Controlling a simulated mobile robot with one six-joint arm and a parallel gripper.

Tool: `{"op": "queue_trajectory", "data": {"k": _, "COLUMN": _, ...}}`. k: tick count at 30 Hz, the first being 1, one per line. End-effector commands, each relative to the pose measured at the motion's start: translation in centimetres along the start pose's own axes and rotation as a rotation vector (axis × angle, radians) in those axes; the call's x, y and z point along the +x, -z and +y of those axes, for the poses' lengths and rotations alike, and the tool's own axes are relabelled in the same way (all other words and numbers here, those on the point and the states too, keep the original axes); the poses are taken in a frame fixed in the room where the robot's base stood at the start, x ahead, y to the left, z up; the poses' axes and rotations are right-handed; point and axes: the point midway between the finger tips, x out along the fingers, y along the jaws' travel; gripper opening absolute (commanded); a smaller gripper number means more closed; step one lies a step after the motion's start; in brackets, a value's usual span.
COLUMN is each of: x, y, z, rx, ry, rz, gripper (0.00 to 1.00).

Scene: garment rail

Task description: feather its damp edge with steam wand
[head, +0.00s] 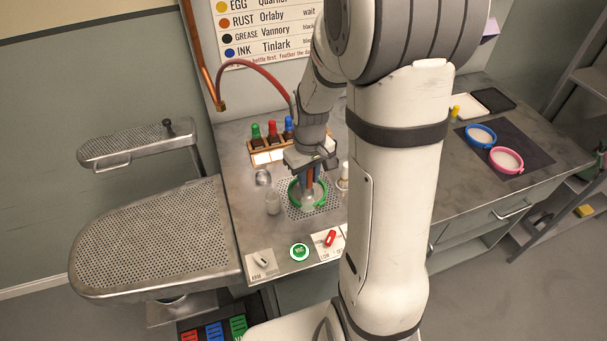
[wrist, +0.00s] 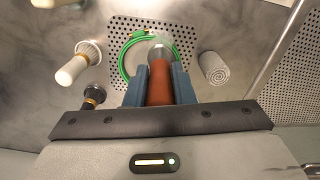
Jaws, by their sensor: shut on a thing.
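My gripper (head: 308,180) is shut on the steam wand, whose red-brown handle (wrist: 159,84) shows between my blue fingers in the wrist view. The wand's pale metal tip (wrist: 160,52) points over a green hoop (wrist: 124,62). In the head view the hoop (head: 292,192) lies on a perforated plate set into the bench, directly below my gripper. A red hose (head: 255,66) runs from a copper pipe to the wand area. The cloth inside the hoop is mostly hidden by the wand and fingers, and I cannot make out a damp edge.
A rack of colour-capped bottles (head: 270,140) stands behind. A rolled grey cloth (wrist: 213,68) and a white-ended tool (wrist: 78,65) flank the hoop closely. Blue (head: 481,134) and pink (head: 506,160) hoops lie on a dark mat at right.

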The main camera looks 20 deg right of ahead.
Motion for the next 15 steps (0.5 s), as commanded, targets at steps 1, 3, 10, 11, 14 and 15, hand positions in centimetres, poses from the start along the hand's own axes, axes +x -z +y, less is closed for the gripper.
{"op": "queue_trajectory", "data": {"k": 1, "x": 0.0, "y": -0.1, "z": 0.1, "rx": 0.001, "ry": 0.000, "rz": 0.001, "gripper": 0.00}}
{"op": "queue_trajectory", "data": {"k": 3, "x": 0.0, "y": -0.1, "z": 0.2, "rx": 0.000, "ry": 0.000, "rz": 0.001, "gripper": 0.00}}
{"op": "queue_trajectory", "data": {"k": 10, "x": 0.0, "y": -0.3, "z": 0.9, "rx": 0.001, "ry": 0.000, "rz": 0.000, "gripper": 0.00}}
{"op": "queue_trajectory", "data": {"k": 11, "x": 0.0, "y": -0.3, "z": 1.1, "rx": 0.001, "ry": 0.000, "rz": 0.000, "gripper": 0.00}}
{"op": "queue_trajectory", "data": {"k": 14, "x": 0.0, "y": -0.4, "z": 1.6, "rx": 0.002, "ry": 0.000, "rz": 0.000, "gripper": 0.00}}
{"op": "queue_trajectory", "data": {"k": 15, "x": 0.0, "y": -0.5, "z": 1.8, "rx": 0.001, "ry": 0.000, "rz": 0.000, "gripper": 0.00}}
